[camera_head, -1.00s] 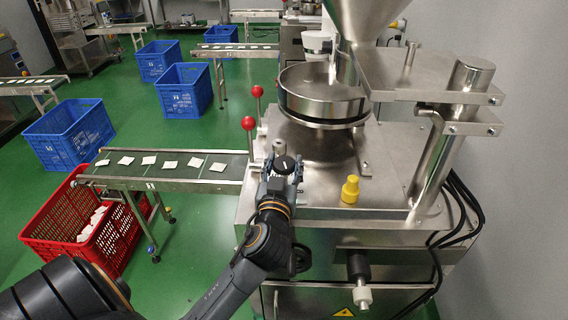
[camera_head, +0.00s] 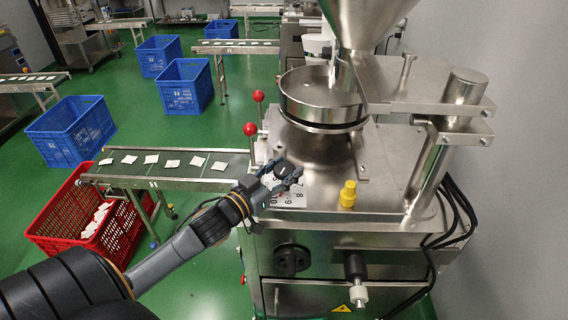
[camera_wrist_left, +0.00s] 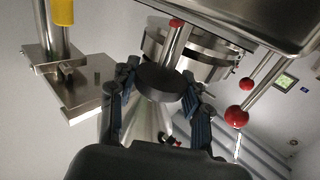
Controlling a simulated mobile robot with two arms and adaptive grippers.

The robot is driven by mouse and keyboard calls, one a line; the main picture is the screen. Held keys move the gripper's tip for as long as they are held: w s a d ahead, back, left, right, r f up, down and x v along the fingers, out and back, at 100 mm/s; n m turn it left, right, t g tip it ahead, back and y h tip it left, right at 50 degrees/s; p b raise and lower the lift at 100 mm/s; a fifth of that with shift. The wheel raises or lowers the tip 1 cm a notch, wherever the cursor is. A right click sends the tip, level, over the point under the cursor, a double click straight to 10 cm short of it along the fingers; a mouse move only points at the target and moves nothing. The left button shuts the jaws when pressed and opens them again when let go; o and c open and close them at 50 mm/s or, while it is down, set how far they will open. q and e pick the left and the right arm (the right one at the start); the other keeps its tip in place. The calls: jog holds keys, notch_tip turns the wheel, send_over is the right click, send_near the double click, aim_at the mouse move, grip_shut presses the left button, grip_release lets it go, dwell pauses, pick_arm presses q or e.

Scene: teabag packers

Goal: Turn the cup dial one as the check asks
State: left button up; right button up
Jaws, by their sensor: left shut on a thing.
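The cup dial (camera_head: 281,172) is a black round knob on the machine's steel top, beside a pale plate with printed numbers (camera_head: 291,197); 7, 8, 9 and 10 can be made out. My left gripper (camera_head: 283,179) is at the dial, shut on it, with the wrist coming in from the lower left. In the left wrist view the black dial (camera_wrist_left: 162,82) sits between the two fingers. The fingers hide part of the dial, and I cannot read its pointer. My right gripper is not in view.
A yellow knob (camera_head: 348,194) stands right of the number plate. Red ball levers (camera_head: 250,129) rise behind the gripper. A conveyor with teabags (camera_head: 172,163) runs left, above a red crate (camera_head: 85,222). A black knob (camera_head: 291,260) is on the machine's front.

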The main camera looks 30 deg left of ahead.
pick_arm(q)
jog(key=m+h, duration=0.2)
jog(key=h, duration=0.1)
jog(key=shift+a+r+g, duration=0.1)
jog(key=shift+g, duration=0.2)
jog(key=shift+m+g+h, duration=0.3)
jog(key=shift+m+h, duration=0.3)
jog(key=shift+h, duration=0.3)
jog(key=o, duration=1.2)
jog(key=shift+w, duration=0.15)
jog(key=shift+c, duration=0.2)
jog(key=shift+s, duration=0.2)
jog(key=v, duration=1.1)
jog(key=shift+s+a, duration=0.2)
jog(key=shift+s, duration=0.05)
